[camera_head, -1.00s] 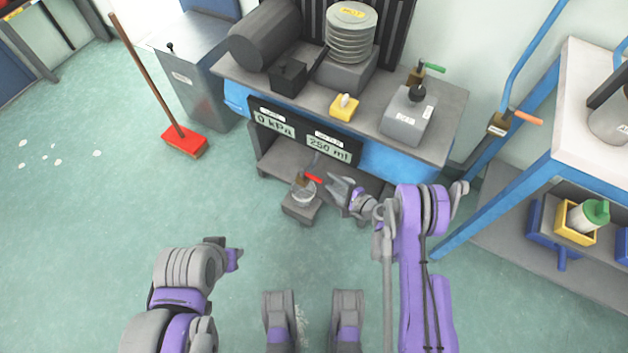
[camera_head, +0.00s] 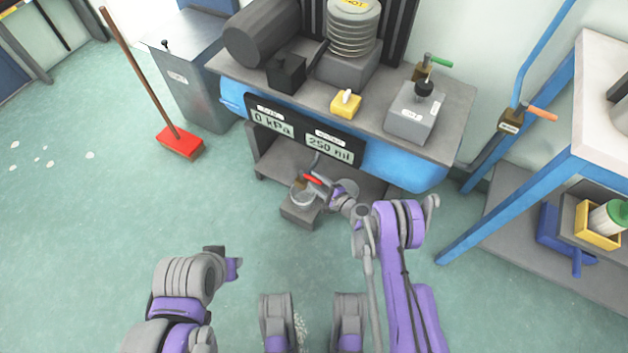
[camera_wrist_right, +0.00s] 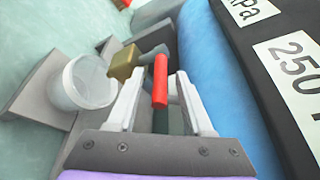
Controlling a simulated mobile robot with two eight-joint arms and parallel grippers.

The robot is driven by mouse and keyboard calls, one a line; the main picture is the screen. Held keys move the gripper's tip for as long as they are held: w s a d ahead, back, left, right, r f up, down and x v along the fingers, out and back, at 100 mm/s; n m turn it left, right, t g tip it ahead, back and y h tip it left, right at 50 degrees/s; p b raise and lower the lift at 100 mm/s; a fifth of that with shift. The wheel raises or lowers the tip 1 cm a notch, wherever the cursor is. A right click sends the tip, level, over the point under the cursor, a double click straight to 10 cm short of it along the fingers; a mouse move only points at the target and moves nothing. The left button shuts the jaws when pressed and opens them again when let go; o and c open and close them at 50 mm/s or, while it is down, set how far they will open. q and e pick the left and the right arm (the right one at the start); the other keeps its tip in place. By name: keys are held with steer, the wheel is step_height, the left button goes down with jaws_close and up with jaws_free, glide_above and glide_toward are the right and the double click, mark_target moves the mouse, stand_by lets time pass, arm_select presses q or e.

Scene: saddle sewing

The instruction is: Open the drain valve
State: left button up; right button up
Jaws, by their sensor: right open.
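The drain valve has a red handle (camera_head: 313,179) and a brass body (camera_head: 299,181). It sits low under the compressor bench, above a clear cup (camera_head: 302,194). In the right wrist view, the red handle (camera_wrist_right: 160,81) lies between the two fingers of my open right gripper (camera_wrist_right: 160,92), with the brass body (camera_wrist_right: 124,60) just beyond the left finger. I cannot tell whether a finger touches the handle. The cup (camera_wrist_right: 90,82) is left of the fingers. My left gripper (camera_head: 234,268) is at the lower left, away from the valve; its jaws do not show clearly.
The cup stands on a small grey block (camera_head: 299,216). Above are the bench's blue tank (camera_head: 405,167) and displays reading 0 kPa and 250 ml (camera_head: 329,148). A blue-legged table (camera_head: 505,216) stands right. A red broom (camera_head: 180,142) stands left. The floor between is clear.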

steer(key=shift+w+a+f, duration=0.1)
steer(key=shift+w+a, duration=0.25)
steer(key=shift+w, duration=0.05)
jaws_close()
stand_by(1.3)
